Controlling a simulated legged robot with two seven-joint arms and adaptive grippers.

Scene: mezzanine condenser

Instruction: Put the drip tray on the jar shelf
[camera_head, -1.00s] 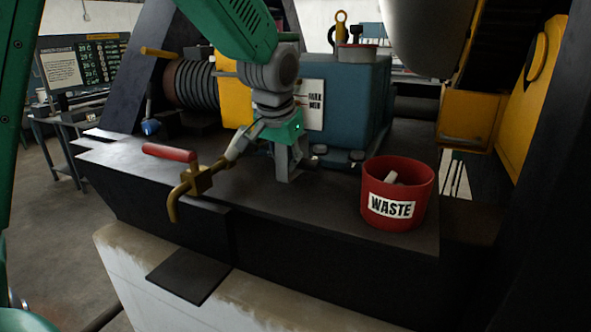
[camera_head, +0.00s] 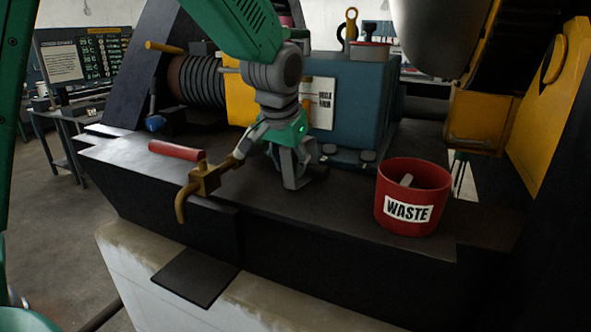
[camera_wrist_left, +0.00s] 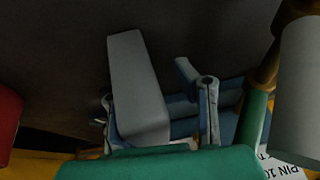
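My left gripper (camera_head: 292,180) points down over the dark bench top, right of the brass tap (camera_head: 205,182). Its fingers are apart, with nothing visible between them; in the left wrist view the gripper (camera_wrist_left: 170,95) also shows a gap between a broad grey finger and a thinner blue-grey one. A dark flat square plate (camera_head: 196,277) juts out low in front of the bench, below the tap; it may be the jar shelf. I cannot make out a drip tray for certain. My right gripper is not in view.
A red WASTE bucket (camera_head: 412,200) with a pale item inside stands right of the gripper on the bench. A blue tank (camera_head: 350,105) stands behind. Bare bench lies between gripper and bucket.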

